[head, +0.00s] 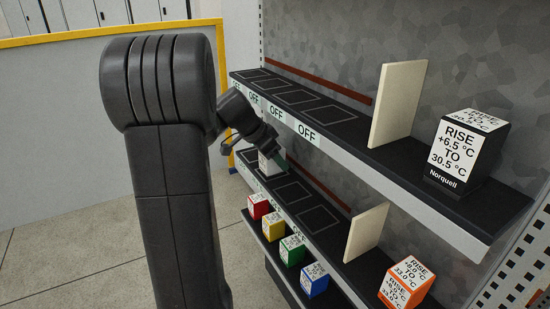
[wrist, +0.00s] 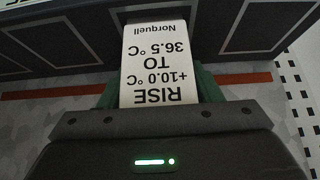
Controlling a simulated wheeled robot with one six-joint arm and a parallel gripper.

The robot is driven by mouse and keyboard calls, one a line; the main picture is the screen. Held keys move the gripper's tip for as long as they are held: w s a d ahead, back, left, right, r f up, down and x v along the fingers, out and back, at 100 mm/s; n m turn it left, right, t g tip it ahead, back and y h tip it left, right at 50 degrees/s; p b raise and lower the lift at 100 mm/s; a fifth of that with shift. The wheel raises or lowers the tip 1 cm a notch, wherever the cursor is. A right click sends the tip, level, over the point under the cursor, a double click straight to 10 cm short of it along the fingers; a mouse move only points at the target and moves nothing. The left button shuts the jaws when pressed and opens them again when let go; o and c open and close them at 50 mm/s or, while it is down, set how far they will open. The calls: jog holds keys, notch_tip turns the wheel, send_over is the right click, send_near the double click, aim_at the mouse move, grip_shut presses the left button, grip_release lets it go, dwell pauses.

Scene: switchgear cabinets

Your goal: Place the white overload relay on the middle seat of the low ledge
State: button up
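The white overload relay (wrist: 158,62) is a white block whose label reads "RISE +10.0 °C TO 36.5 °C Norquell", upside down in the wrist view. My gripper (wrist: 160,92) is shut on it, with a green finger along each side. In the head view my gripper (head: 277,158) holds the relay (head: 267,166) at the far left part of the low ledge (head: 343,262). This black ledge has a row of outlined seats, some bare to the right of the relay. My arm and the relay hide others. I cannot tell whether the relay touches the ledge.
Red (head: 258,206), yellow (head: 273,227), green (head: 291,250) and blue (head: 314,279) blocks stand below the low ledge's front. A cream divider (head: 366,233) and an orange block (head: 405,287) are right. The upper ledge (head: 400,160) overhangs, with a divider (head: 397,103) and black-based block (head: 466,150).

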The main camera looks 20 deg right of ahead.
jog(key=shift+o, duration=0.7)
jog(key=shift+r+p, duration=0.25)
jog(key=shift+p, duration=0.05)
jog(key=p+v, duration=0.1)
jog(key=v, duration=0.5)
jog(key=shift+a+r, duration=0.1)
jog(key=shift+r, duration=0.15)
jog(key=shift+a+r+p, duration=0.25)
jog(key=shift+r+p, duration=0.05)
jog(key=shift+r, duration=0.05)
jog(key=shift+a, duration=0.1)
